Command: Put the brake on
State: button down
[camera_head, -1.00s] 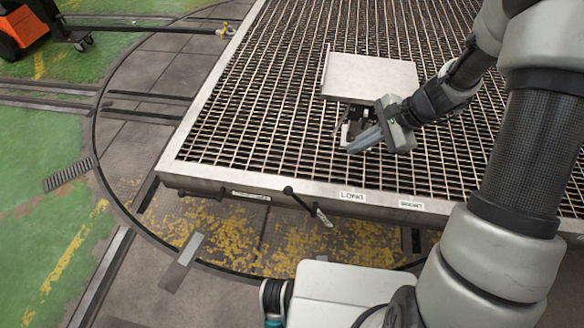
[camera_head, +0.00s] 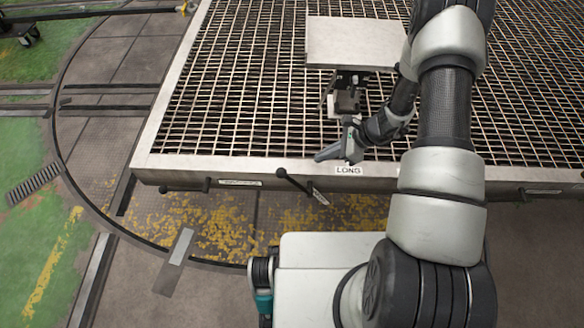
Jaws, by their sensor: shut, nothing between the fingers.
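A black lever (camera_head: 300,187) with a round knob sticks out from the front edge of the grated platform (camera_head: 148,160). It slants, knob up and left, with a small pale tag at its lower end. A second short black handle (camera_head: 192,187) lies about level on the same edge further left, beside a small label plate (camera_head: 240,183) that I cannot read. I cannot tell which one is the brake. My gripper (camera_head: 322,156) is shut and empty, pointing left above the front edge. In the picture it is just above and right of the slanted lever's knob, apart from it.
A "LONG" label (camera_head: 348,170) sits on the front edge by my gripper. A pale square plate (camera_head: 352,43) stands above the grating behind, with a dark bracket (camera_head: 345,95) under it. A dark wheeled thing (camera_head: 22,30) stands at far left.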

jog(key=shift+a+f, duration=0.1)
jog(key=b, duration=0.3)
send_near(286, 172)
jog(key=s+x, duration=0.1)
jog(key=x, duration=0.4)
jog(key=shift+w+a+f, duration=0.35)
jog(key=shift+w+f, duration=0.15)
jog(key=shift+w, duration=0.05)
jog(key=shift+a, duration=0.15)
